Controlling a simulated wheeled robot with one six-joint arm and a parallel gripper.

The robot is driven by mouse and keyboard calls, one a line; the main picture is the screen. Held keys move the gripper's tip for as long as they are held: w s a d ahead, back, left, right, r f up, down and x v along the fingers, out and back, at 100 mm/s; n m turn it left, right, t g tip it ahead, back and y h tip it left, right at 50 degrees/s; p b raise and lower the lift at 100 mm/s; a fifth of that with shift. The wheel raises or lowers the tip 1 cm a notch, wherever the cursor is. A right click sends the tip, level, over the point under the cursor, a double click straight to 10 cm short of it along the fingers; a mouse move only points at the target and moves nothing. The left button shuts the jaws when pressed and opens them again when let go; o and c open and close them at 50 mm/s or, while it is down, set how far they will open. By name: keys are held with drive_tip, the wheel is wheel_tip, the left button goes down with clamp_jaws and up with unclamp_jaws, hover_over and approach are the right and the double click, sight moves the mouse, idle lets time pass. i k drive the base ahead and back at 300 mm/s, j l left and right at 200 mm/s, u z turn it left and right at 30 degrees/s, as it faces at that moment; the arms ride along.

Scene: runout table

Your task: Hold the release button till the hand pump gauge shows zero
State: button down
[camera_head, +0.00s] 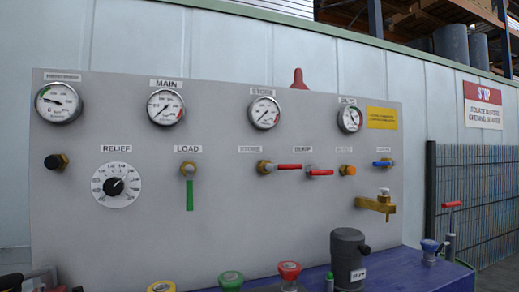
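A grey panel (225,215) carries four round gauges. The leftmost gauge (58,103) has a label too small to read, and its needle points left and slightly up. The MAIN gauge (165,107) and STORE gauge (264,113) have needles pointing lower left. The fourth gauge's (350,119) label and needle are unclear. I cannot tell which gauge is the hand pump's. Round-topped controls in red (289,270), green (231,279), yellow (161,287) and blue (430,246) stand along the bottom; none has a readable release label. My gripper is not recognisable here.
The panel also has a RELIEF dial (115,186), a green LOAD lever (189,193), red levers (290,167), an orange knob (347,170) and a brass tap (378,205). A dark cylinder (348,255) and red-handled lever (451,218) stand in front. A dark fence (475,190) is at right.

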sight(53, 161)
drive_tip(key=u, duration=1.45)
